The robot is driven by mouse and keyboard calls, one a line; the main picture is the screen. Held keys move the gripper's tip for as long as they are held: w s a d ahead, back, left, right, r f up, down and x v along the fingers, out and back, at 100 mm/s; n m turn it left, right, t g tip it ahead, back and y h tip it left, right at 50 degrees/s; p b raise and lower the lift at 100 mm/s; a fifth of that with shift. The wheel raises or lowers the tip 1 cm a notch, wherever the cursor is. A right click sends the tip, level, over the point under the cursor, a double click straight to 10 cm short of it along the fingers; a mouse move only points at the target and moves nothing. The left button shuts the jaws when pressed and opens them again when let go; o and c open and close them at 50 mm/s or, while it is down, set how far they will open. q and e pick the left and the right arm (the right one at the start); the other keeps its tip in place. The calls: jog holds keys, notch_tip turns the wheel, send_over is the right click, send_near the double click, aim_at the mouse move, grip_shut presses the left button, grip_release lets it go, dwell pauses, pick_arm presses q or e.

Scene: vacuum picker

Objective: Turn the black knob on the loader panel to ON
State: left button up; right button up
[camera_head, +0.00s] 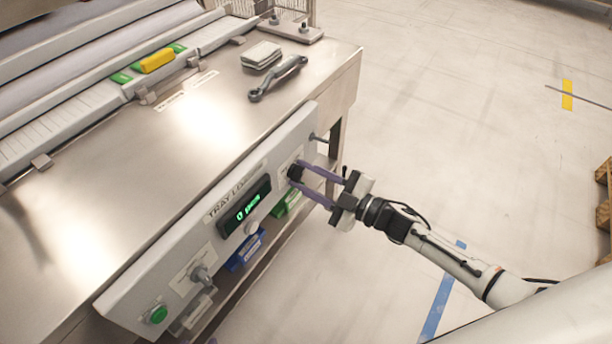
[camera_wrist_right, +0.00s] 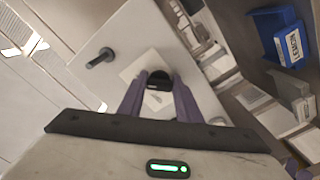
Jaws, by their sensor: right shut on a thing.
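The grey loader panel (camera_head: 180,262) runs along the front of the steel table. The black knob (camera_head: 295,172) sits near the panel's far right end, on a pale label. My right gripper (camera_head: 299,175) has its purple fingers on both sides of the knob and is shut on it. The right wrist view shows the black knob (camera_wrist_right: 159,81) between the fingertips. The knob's pointer and the label's wording are too small to read.
The panel also carries a lit green display (camera_head: 245,207), a silver switch (camera_head: 202,275) and a green button (camera_head: 156,315). A dark peg (camera_wrist_right: 100,58) sticks out beside the knob. A wrench (camera_head: 278,78) lies on the table.

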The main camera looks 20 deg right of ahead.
jog(key=o, duration=1)
jog(key=shift+o, duration=0.2)
jog(key=v, duration=1)
jog(key=shift+s+d, duration=0.1)
jog(key=shift+d, duration=0.05)
